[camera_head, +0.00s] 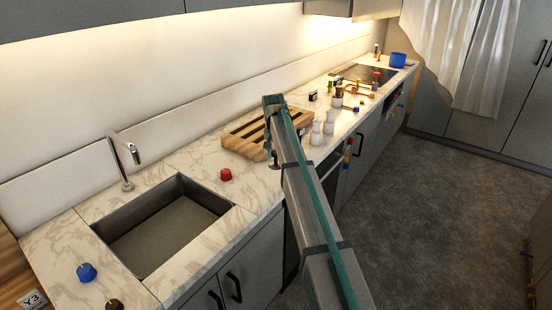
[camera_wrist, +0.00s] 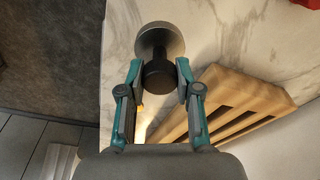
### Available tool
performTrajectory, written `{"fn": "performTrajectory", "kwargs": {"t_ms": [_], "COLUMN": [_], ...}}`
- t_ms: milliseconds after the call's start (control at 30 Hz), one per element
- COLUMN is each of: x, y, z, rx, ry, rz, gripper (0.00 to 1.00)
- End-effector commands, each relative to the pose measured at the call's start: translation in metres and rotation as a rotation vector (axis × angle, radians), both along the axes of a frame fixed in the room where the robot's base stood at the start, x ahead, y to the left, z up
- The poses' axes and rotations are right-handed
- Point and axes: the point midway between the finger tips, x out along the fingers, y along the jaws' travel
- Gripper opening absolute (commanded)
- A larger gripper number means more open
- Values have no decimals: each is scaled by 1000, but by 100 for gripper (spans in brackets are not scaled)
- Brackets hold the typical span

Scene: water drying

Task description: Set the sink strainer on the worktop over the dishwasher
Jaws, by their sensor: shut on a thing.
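The sink strainer (camera_wrist: 161,42) is a round metal disc with a black knob, seen from above in the wrist view. My gripper (camera_wrist: 158,76) is shut on its black knob, one teal-edged finger on each side. The strainer is above the marble worktop (camera_wrist: 240,38), close to its front edge; I cannot tell whether it touches the surface. The dishwasher cannot be identified for certain among the fronts below.
A slatted wooden rack (camera_head: 240,136) stands beside the gripper. A red knobbed item (camera_head: 225,175) lies between it and the sink (camera_head: 162,226). White shakers (camera_head: 316,133) and small bottles crowd the worktop beyond. A blue item (camera_head: 86,272) is left of the sink.

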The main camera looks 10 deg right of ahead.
Motion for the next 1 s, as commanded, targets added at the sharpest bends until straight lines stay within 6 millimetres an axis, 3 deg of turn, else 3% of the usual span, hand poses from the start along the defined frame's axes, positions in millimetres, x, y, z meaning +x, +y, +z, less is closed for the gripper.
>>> {"fn": "performTrajectory", "kwargs": {"t_ms": [367,600,967,1000], "x": [20,16,17,17], "y": [-2,-2,-2,-2], "z": [-22,-51,-55,-55], "rx": [0,0,0,0], "ry": [2,1,0,0], "rz": [0,1,0,0], "gripper": [0,0,0,36]}}
